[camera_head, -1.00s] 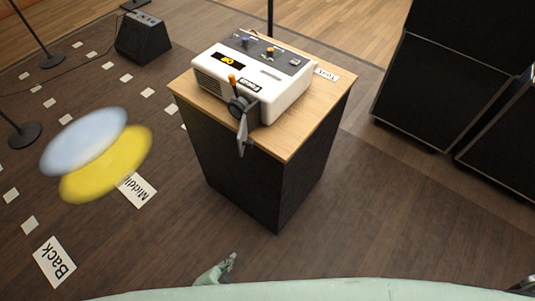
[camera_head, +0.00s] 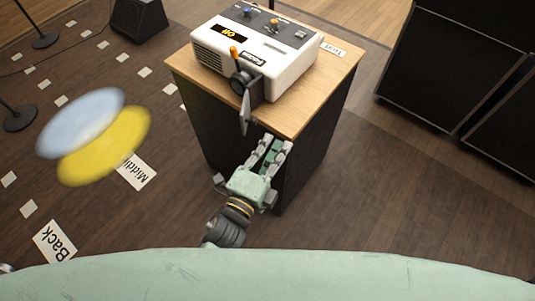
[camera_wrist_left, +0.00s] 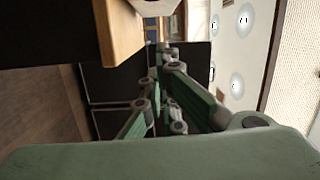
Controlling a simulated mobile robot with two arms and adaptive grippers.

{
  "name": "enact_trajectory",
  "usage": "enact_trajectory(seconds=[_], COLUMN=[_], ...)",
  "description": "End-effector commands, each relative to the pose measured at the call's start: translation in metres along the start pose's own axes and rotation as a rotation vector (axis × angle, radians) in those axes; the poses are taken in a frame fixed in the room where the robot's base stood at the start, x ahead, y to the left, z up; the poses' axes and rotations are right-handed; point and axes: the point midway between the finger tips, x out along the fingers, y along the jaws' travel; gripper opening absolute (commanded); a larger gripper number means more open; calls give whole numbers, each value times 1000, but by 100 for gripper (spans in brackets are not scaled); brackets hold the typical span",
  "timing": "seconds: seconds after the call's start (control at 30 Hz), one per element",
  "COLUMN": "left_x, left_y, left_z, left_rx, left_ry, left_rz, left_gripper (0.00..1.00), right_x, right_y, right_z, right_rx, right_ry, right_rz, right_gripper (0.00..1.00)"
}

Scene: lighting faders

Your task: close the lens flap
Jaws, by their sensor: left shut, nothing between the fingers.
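The white projector box (camera_head: 290,72) sits on the wooden top of a black stand. Its dark lens (camera_head: 249,86) faces the near side. The grey lens flap (camera_head: 245,115) stands out from the lens at the stand's near edge, seen nearly edge-on, open. My left gripper (camera_head: 275,146) is shut and empty, to the right of and a little below the flap in the picture, apart from it. Its fingers also show in the left wrist view (camera_wrist_left: 168,62), near the wooden edge; the flap is not seen there. My right gripper is not in view.
The stand's wooden top (camera_head: 340,73) has a sharp near edge close to my fingers. An orange-tipped lever (camera_head: 234,52) rises beside the lens. Black cabinets (camera_head: 440,70) stand at the right. Open floor (camera_head: 400,210) lies right of the stand.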

Motion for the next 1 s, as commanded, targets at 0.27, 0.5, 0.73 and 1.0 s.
enact_trajectory(seconds=[0.27, 0.5, 0.73, 1.0], left_x=[43, 34, 32, 32], left_y=[-1, 0, 1, 1], left_z=[11, 35, 38, 39], left_rx=[3, -1, -2, -2], left_ry=[-1, -1, 0, 4], left_rz=[5, 3, 1, 2], left_gripper=[0, 0, 0, 0], right_x=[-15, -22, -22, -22], right_y=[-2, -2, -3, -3], right_z=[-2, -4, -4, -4], right_rx=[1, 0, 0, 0], right_ry=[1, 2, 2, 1], right_rz=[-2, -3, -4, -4], right_gripper=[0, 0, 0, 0])
